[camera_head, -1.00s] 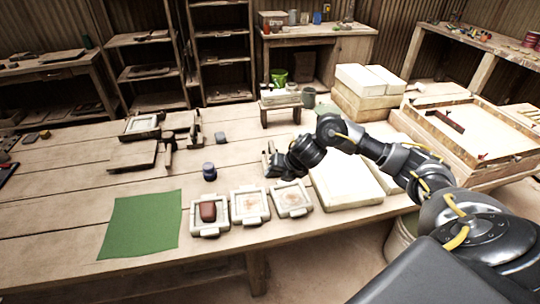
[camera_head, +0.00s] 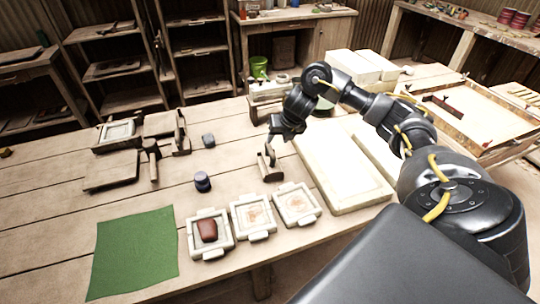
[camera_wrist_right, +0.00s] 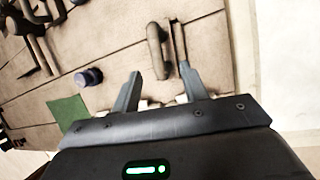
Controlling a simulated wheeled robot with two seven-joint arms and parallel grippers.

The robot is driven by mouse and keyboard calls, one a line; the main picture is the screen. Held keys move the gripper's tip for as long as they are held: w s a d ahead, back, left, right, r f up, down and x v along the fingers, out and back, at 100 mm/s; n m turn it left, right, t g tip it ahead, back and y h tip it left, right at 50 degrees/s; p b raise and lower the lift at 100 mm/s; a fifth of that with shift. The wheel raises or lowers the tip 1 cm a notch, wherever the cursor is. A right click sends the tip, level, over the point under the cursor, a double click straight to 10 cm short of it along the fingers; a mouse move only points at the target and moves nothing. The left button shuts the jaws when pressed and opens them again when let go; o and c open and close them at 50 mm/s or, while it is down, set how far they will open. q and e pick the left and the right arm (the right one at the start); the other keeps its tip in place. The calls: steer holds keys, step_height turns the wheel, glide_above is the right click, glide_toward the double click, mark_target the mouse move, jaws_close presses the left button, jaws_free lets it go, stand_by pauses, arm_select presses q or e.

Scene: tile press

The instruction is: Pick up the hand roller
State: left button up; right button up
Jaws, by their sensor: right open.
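A small tool with a curved handle and a thin upright plate (camera_head: 267,160), which appears to be the hand roller, stands on the wooden table behind the row of framed tile moulds. My right gripper (camera_head: 280,132) is open and empty, above and slightly right of it in the head view. In the right wrist view the open fingers (camera_wrist_right: 158,72) are apart, with the tool's curved handle (camera_wrist_right: 157,50) just beyond the gap between them. I see no contact. The tool's lower part is hard to make out. My left gripper is out of view.
Three framed moulds (camera_head: 253,216) line the front edge, the left one holding a red-brown lump (camera_head: 207,230). A green cloth (camera_head: 133,253) lies left. A dark blue jar (camera_head: 202,181) stands nearby. Pale slabs (camera_head: 340,165) lie right. Boards and tools (camera_head: 110,170) occupy the left back.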

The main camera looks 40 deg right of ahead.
mark_target(271, 147)
steer(key=x, duration=0.3)
steer(key=shift+w+a+f, duration=0.1)
steer(key=shift+a, duration=0.05)
steer(key=shift+w+f, duration=0.25)
steer(key=shift+f, duration=0.35)
steer(key=x, duration=0.4)
steer(key=shift+w+f, duration=0.25)
steer(key=shift+w, duration=0.05)
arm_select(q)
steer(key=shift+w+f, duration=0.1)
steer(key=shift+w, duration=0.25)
arm_select(e)
steer(key=shift+a, duration=0.1)
steer(key=shift+c, duration=0.8)
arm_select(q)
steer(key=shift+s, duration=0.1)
arm_select(e)
steer(key=shift+r, duration=0.1)
jaws_close()
